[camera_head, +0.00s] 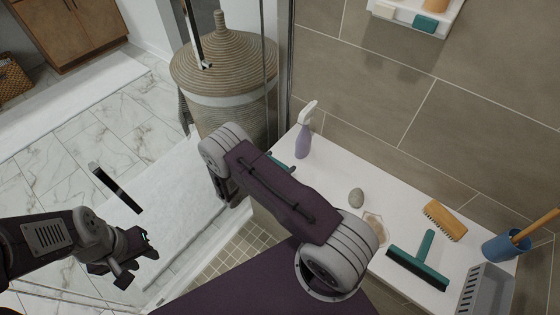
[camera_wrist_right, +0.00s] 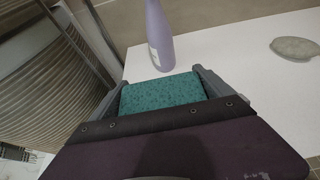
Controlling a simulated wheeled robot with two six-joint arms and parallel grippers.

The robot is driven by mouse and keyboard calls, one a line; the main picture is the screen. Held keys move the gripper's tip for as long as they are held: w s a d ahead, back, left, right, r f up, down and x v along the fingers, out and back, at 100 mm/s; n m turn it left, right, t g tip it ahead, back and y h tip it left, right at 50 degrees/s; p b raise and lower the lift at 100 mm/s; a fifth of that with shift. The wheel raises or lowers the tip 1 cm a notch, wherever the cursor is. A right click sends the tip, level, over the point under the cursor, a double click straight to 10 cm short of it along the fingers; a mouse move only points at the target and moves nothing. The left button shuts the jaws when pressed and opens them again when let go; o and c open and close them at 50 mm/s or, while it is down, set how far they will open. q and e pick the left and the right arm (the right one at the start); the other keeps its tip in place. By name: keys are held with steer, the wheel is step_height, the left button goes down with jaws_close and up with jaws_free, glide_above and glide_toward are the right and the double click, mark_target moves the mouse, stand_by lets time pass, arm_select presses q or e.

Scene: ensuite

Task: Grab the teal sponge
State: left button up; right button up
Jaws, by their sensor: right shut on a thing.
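The teal sponge (camera_wrist_right: 162,93) is a speckled block between the two fingers of my right gripper (camera_wrist_right: 160,84) in the right wrist view. The gripper is shut on it, with a finger against each side. In the head view my right arm hides most of that gripper, and a small teal part of the sponge (camera_head: 284,164) shows past the arm at the left end of the white ledge. My left gripper (camera_head: 138,258) hangs over the floor at the lower left, away from the sponge. Its finger gap is not clear.
A purple spray bottle (camera_head: 303,140) stands just beyond the sponge. The white ledge (camera_head: 330,178) also bears a grey stone (camera_head: 356,197), a brush (camera_head: 445,220), a teal squeegee (camera_head: 421,262), a blue cup (camera_head: 499,246) and a grey basket (camera_head: 487,290). A woven basket (camera_head: 225,85) stands left.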

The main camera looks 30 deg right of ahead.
steer(key=s+a+r+p, duration=0.2)
steer(key=s+a+r, duration=0.3)
steer(key=s+a, duration=0.1)
steer(key=shift+a+r, duration=0.25)
steer(key=shift+a, duration=0.2)
